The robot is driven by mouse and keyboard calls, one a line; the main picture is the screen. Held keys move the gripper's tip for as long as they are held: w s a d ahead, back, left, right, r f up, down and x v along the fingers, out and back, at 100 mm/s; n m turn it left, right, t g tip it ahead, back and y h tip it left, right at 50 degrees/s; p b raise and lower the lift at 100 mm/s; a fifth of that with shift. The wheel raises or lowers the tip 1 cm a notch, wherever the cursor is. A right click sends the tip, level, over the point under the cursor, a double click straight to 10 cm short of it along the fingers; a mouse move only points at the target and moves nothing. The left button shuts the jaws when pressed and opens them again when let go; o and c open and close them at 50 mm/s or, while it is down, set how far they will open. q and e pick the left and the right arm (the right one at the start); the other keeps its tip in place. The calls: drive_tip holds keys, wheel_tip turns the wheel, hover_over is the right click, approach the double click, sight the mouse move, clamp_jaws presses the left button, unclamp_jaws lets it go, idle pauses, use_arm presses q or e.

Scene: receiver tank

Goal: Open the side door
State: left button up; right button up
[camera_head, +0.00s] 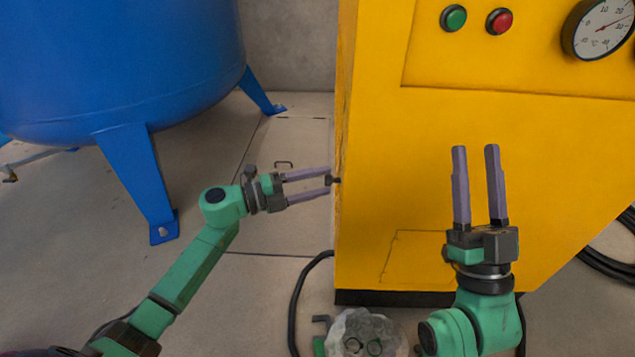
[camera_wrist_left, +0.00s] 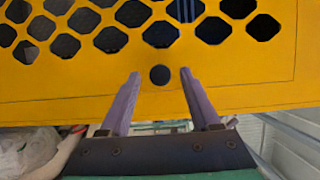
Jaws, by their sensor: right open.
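The side door (camera_wrist_left: 240,98) is a yellow panel with several dark honeycomb holes, seen in the left wrist view. A round dark knob (camera_wrist_left: 160,75) is on it, below the holes. In the head view the knob (camera_head: 334,180) sticks out from the left side of the yellow cabinet (camera_head: 430,190); the door face is hidden there. My left gripper (camera_head: 329,181) is open, its fingertips on either side of the knob with visible gaps in the left wrist view (camera_wrist_left: 160,76). My right gripper (camera_head: 475,150) is open and empty, pointing up in front of the cabinet.
A blue tank (camera_head: 120,60) on legs stands at the left. A green button (camera_head: 453,18), a red button (camera_head: 499,21) and a dial gauge (camera_head: 598,28) are on the cabinet front. A black hose (camera_head: 298,300) lies near the cabinet's lower left corner. Floor between tank and cabinet is mostly clear.

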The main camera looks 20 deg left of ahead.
use_arm(q)
clamp_jaws()
drive_tip(key=shift+f, duration=0.1)
idle(1.2)
